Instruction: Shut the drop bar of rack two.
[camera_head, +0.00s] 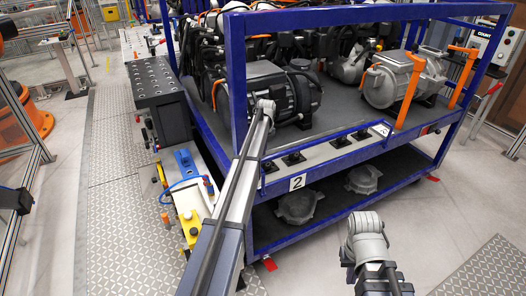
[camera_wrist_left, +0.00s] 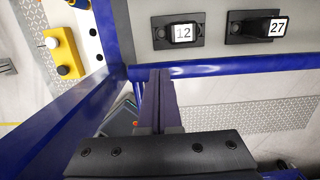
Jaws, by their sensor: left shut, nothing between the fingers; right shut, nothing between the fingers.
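The blue rack (camera_head: 238,80) has a white "2" plate (camera_head: 297,183) on its front. A thin blue bar (camera_head: 335,136) runs low along the deck front; I cannot tell whether it is the drop bar. In the left wrist view, my left gripper (camera_wrist_left: 161,75) is shut and empty, its tips close to the blue front rail (camera_wrist_left: 230,68), beside the corner. I cannot tell whether they touch. A broad blue bar (camera_wrist_left: 75,125) slants from that corner to the lower left. In the head view my left arm covers part of the corner. My right gripper's fingers do not show.
Fixtures labelled 12 (camera_wrist_left: 183,32) and 27 (camera_wrist_left: 262,27) sit inside the rail. Motors (camera_head: 270,88) and orange posts (camera_head: 408,92) stand on the deck. A yellow button box (camera_head: 190,224) is left of the rack. The floor (camera_head: 450,215) at right is clear.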

